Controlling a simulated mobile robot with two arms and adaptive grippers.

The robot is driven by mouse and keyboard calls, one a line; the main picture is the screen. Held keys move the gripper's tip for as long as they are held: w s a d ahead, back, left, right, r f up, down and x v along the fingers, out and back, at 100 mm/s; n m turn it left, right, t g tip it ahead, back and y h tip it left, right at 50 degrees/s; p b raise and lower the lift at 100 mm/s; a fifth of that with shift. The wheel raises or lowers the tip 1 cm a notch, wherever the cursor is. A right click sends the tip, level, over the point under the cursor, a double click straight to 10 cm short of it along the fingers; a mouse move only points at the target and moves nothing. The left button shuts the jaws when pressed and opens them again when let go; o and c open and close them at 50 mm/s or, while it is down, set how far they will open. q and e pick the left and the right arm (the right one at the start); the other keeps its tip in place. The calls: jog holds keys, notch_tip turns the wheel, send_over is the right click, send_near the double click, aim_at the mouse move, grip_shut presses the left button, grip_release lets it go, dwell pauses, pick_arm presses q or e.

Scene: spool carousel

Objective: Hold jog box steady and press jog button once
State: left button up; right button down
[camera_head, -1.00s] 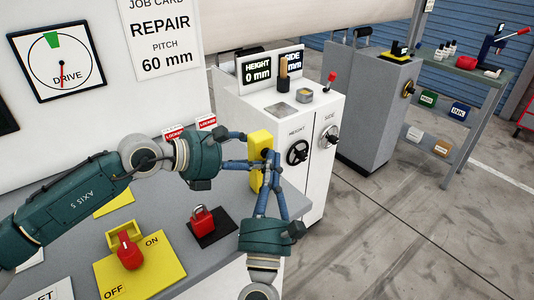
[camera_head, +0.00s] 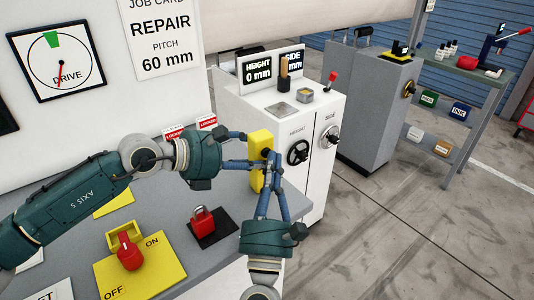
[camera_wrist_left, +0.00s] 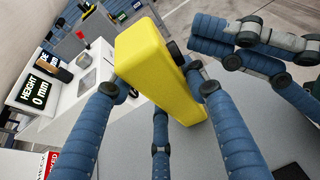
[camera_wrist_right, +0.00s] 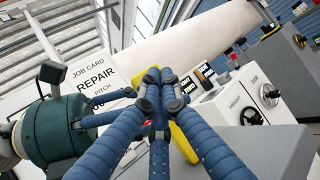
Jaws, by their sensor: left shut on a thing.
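The yellow jog box (camera_head: 257,140) stands upright above the grey bench top, held in my left gripper (camera_head: 248,150). In the left wrist view the jog box (camera_wrist_left: 148,62) is between the blue fingers, with a dark round part on its right side. My right gripper (camera_head: 270,156) has its fingers drawn together, tips at the box's right face. In the right wrist view the fingertips (camera_wrist_right: 160,78) meet in front of the yellow box, nothing seen between them. The jog button is hidden behind these fingertips; I cannot tell whether they touch it.
A red padlock (camera_head: 202,219) lies on a dark mat on the bench. A yellow ON/OFF panel (camera_head: 165,268) with a red switch is nearer. A white cabinet (camera_head: 310,165) with handwheels stands just right of the grippers. Open floor lies further right.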

pick_arm(q)
jog(key=shift+s, duration=0.1)
pick_arm(e)
jog(key=shift+s+d, duration=0.1)
jog(key=shift+s, duration=0.1)
jog(key=shift+s+d, duration=0.45)
jog(key=shift+s, duration=0.25)
jog(key=shift+s+d, duration=0.4)
jog(key=shift+s, duration=0.35)
jog(key=shift+s+d, duration=0.45)
jog(key=shift+s, duration=0.25)
pick_arm(q)
jog(key=o, duration=1.4)
